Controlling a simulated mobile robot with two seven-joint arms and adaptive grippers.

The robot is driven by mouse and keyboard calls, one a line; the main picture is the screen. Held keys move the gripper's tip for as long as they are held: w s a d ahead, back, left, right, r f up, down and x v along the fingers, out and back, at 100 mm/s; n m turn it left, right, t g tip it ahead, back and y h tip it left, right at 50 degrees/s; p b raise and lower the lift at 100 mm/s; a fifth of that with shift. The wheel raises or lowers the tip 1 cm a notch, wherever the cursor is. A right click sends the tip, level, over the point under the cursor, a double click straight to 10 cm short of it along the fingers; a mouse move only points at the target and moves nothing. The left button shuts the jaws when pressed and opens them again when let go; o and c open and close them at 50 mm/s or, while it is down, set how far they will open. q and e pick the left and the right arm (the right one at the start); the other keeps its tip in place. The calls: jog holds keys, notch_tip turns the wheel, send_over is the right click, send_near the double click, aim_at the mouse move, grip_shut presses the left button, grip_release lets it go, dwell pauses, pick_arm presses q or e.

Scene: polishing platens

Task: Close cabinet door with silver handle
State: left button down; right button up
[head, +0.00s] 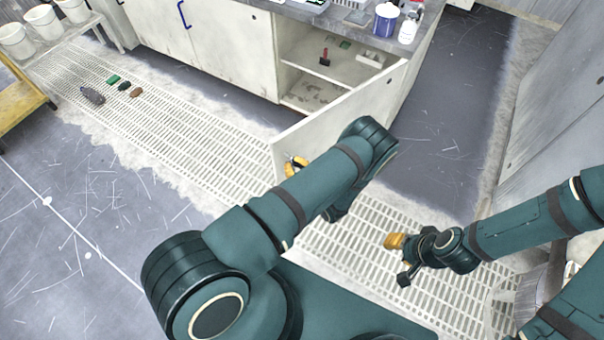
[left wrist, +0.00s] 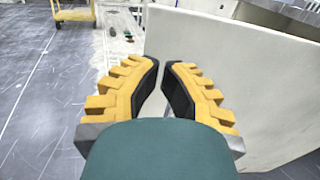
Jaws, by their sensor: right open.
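The pale cabinet door (head: 325,127) stands part open in the head view, swung out from the cabinet's right side. Its free edge is toward the left and my left arm hides its lower part. A silver handle cannot be made out on it. My left gripper (head: 296,164) is at the door's free edge, partly behind my arm. In the left wrist view its fingers (left wrist: 162,66) are apart by a narrow gap, with the door panel (left wrist: 235,80) beyond and to the right; contact cannot be told. My right gripper (head: 398,259) is open and empty over the grated floor.
The open cabinet's shelf (head: 335,66) holds a few small items. Blue-handled doors (head: 160,30) beside it are shut. The counter above carries a blue-and-white tub (head: 385,20) and a bottle (head: 408,28). Small objects (head: 92,95) lie on the grating at left. A yellow cart (head: 20,105) stands far left.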

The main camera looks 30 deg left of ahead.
aim_at(278, 149)
pick_arm(q)
jog(key=shift+b+x, duration=0.3)
jog(key=shift+x, duration=2.8)
jog(key=shift+a, duration=0.15)
